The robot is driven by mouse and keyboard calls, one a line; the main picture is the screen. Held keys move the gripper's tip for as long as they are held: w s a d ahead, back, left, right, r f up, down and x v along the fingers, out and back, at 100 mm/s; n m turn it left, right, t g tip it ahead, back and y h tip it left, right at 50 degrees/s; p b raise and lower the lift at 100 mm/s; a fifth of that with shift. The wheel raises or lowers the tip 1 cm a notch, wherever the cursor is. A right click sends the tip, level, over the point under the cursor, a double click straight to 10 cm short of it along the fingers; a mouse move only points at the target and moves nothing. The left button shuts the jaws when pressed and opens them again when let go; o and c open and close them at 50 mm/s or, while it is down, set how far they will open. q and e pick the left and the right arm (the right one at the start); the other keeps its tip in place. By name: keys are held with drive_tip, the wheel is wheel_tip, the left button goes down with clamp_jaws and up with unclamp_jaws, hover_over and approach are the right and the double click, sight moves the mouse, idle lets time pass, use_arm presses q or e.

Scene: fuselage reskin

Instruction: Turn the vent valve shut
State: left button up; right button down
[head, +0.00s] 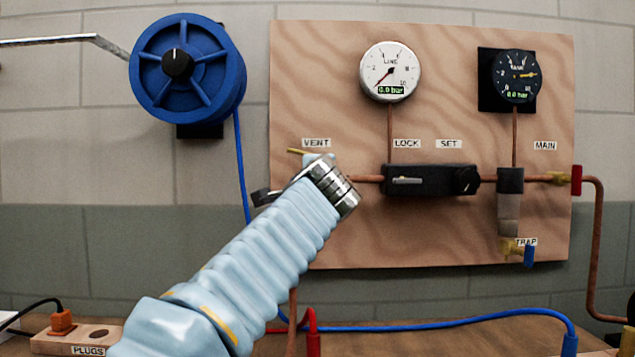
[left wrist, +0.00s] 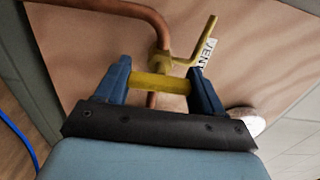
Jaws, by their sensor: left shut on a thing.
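The vent valve (left wrist: 163,62) is a yellow fitting on a copper pipe, beside the VENT label. My left gripper (left wrist: 160,82) is shut on a short yellow bar (left wrist: 158,83) at the valve, with one blue finger at each end. In the head view my left arm and gripper (head: 325,175) cover most of the valve. My right gripper is not in view.
The wooden panel (head: 430,235) carries a white LINE gauge (head: 390,72), a dark gauge (head: 517,75), a black regulator block (head: 432,180) and a red-handled main valve (head: 576,180). A blue hose reel (head: 187,70) hangs at left. Hoses cross the bench below.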

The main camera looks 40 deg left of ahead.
use_arm(q)
drive_tip(key=shift+f, duration=0.1)
idle(0.4)
drive_tip(key=o, duration=1)
drive_tip(key=shift+o, duration=0.2)
drive_tip(key=shift+s+d, duration=0.25)
drive_tip(key=shift+d, duration=0.05)
drive_tip(key=b+v, duration=0.3)
drive_tip(key=v, duration=1)
